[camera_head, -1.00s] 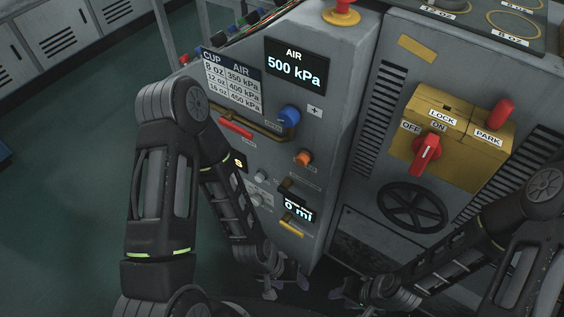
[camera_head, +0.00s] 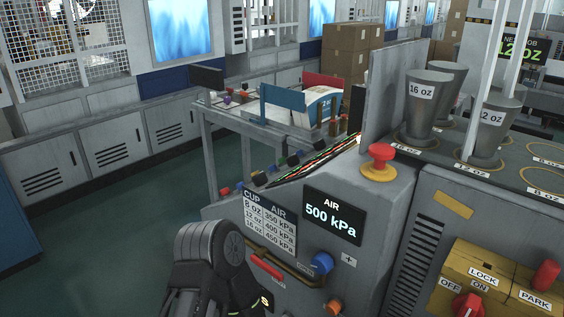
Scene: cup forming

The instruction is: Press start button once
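The grey machine panel (camera_head: 287,270) is in the lower middle of the head view. It carries an air display (camera_head: 332,216) reading 500 kPa and a cup/air chart (camera_head: 270,222). A blue knob (camera_head: 322,263) sits below the display, with an orange knob (camera_head: 333,307) at the bottom edge. A red mushroom button (camera_head: 381,155) on a yellow base stands on top of the panel. No button labelled start can be made out. Part of my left arm shows in front of the panel's left side; both grippers are out of view.
A yellow lock box (camera_head: 500,285) with red handles is at lower right. Grey cup forms (camera_head: 428,104) marked 16 oz and 12 oz stand on the machine top. A bench (camera_head: 225,118) with papers and boxes (camera_head: 350,50) stands behind. Green floor is open at left.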

